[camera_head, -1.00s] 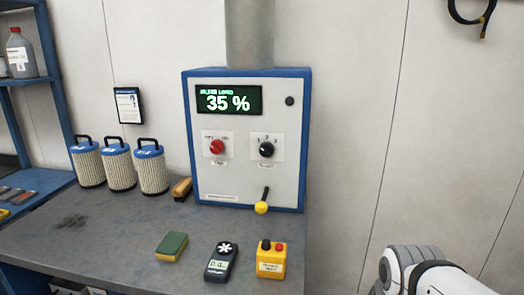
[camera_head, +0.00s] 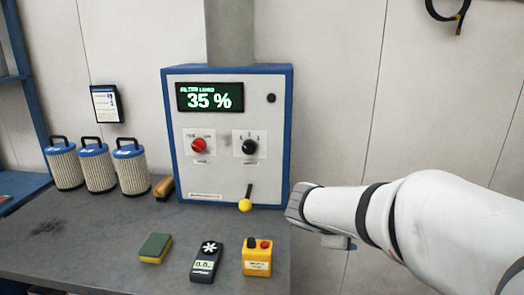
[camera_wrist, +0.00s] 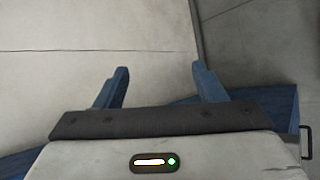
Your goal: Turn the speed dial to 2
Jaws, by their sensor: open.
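The speed dial (camera_head: 249,147) is a black knob on a white label marked 1, 2 and 3, on the right of the control panel (camera_head: 225,172). Its pointer is too small to read. The panel is a light plate in a blue housing, with a display (camera_head: 210,97) reading 35 %. In the wrist view, my gripper (camera_wrist: 163,78) shows two blue fingers spread wide with nothing between them.
A red knob (camera_head: 198,146) sits left of the dial, and a yellow-tipped lever (camera_head: 245,205) juts out below. On the bench (camera_head: 110,225) are a sponge (camera_head: 156,248), a handheld meter (camera_head: 206,261), a yellow button box (camera_head: 257,257), a brush (camera_head: 164,188) and several filters (camera_head: 99,168).

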